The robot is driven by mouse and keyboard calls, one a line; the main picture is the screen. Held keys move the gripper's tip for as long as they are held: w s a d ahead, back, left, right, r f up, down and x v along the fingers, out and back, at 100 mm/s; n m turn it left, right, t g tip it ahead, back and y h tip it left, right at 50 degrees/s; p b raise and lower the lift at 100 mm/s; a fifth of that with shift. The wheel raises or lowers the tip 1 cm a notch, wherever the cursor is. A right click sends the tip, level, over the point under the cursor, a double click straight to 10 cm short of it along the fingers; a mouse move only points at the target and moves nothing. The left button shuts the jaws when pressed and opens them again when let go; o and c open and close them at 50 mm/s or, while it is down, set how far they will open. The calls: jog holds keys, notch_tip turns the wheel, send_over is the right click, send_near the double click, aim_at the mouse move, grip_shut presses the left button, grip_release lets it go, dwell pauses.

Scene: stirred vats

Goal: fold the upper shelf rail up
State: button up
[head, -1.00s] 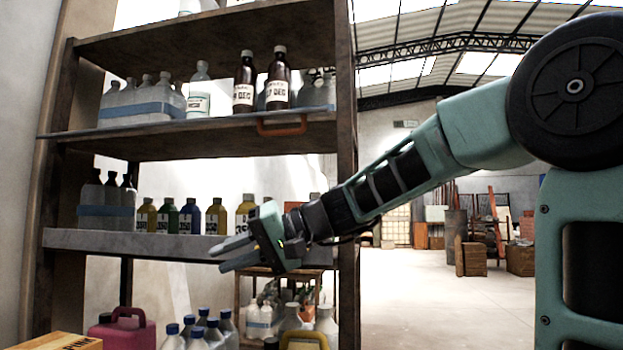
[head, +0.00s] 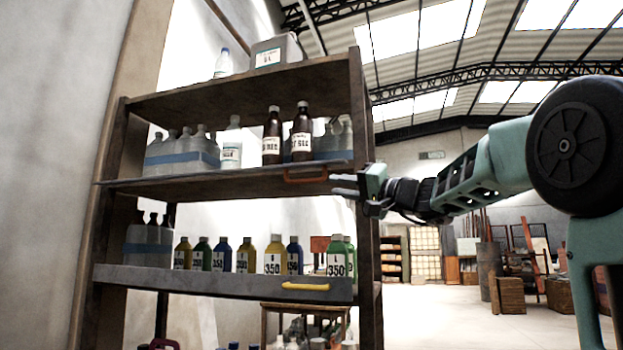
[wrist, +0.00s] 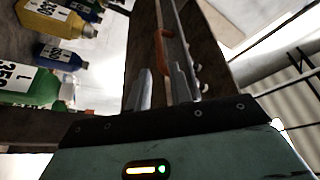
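The upper shelf rail (head: 225,172) shows as a thin grey strip along the front edge of the upper shelf, seen nearly edge-on in the head view. Its orange handle (head: 305,175) hangs near the right end. In the wrist view the rail (wrist: 182,40) runs away from my gripper, with the orange handle (wrist: 161,52) just beyond the fingertips. My gripper (head: 335,185) is just right of the handle, fingers pointing left. It is open, with an empty gap between the fingers (wrist: 160,80). I see no clear contact with the handle.
The lower shelf's grey rail (head: 200,280) stands as a broad band with a yellow handle (head: 305,286). Dark bottles (head: 301,135) and pale bottles stand on the upper shelf, labelled bottles (head: 275,258) on the lower one. The right post (head: 363,200) is close to my gripper.

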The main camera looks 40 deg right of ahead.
aim_at(311, 182)
jog(key=p+x, duration=0.2)
jog(key=x, duration=0.7)
grip_shut()
